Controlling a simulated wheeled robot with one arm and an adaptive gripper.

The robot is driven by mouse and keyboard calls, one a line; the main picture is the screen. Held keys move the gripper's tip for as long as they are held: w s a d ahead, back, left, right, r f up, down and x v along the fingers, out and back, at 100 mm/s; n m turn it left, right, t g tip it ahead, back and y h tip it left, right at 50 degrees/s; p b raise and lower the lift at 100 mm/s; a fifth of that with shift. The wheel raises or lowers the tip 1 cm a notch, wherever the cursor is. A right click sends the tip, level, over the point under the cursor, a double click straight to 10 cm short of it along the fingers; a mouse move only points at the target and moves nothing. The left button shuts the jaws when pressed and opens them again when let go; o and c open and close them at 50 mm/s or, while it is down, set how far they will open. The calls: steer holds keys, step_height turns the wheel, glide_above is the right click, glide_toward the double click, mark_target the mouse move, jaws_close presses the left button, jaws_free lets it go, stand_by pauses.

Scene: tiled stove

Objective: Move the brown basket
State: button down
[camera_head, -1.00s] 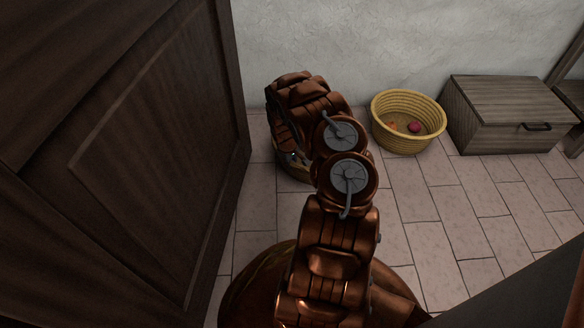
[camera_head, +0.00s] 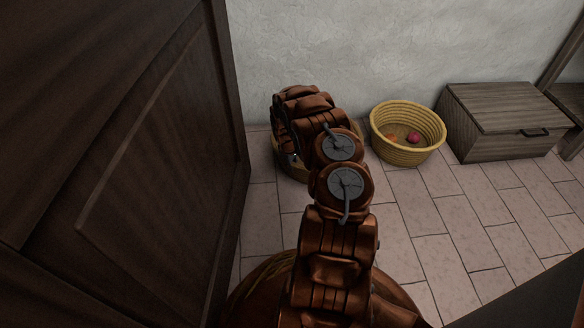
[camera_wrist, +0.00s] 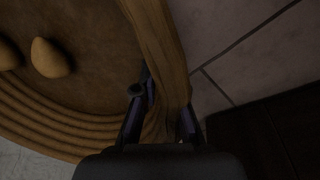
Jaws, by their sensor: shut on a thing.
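The brown basket (camera_wrist: 60,118) fills the left of the wrist view, with ridged walls. Two pale brown, rounded things (camera_wrist: 50,58) lie in it. My gripper (camera_wrist: 163,112) is shut on the basket's rim, with one finger inside the wall and one outside. In the head view, my arm hides most of the basket. Only a strip of it (camera_head: 292,170) shows on the floor side, near the wall. My gripper is hidden there behind the arm. I cannot tell whether the basket touches the floor.
A yellow basket (camera_head: 436,126) with a red and an orange thing inside stands close to the right. A grey wooden chest (camera_head: 500,142) is beyond it. A dark wooden panelled piece (camera_head: 160,150) rises close on the left. Tiled floor (camera_head: 440,220) is clear at the front right.

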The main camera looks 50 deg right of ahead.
steer(key=shift+w+d, duration=0.35)
steer(key=shift+d, duration=0.05)
steer(key=c, duration=1.2)
jaws_free()
steer(key=shift+w+a, duration=0.1)
steer(key=shift+a+r, duration=0.3)
steer(key=shift+r, duration=1.7)
steer(key=shift+a+r, duration=0.35)
steer(key=shift+r, duration=1.6)
steer(key=shift+a+r, duration=0.3)
steer(key=shift+r, duration=1.7)
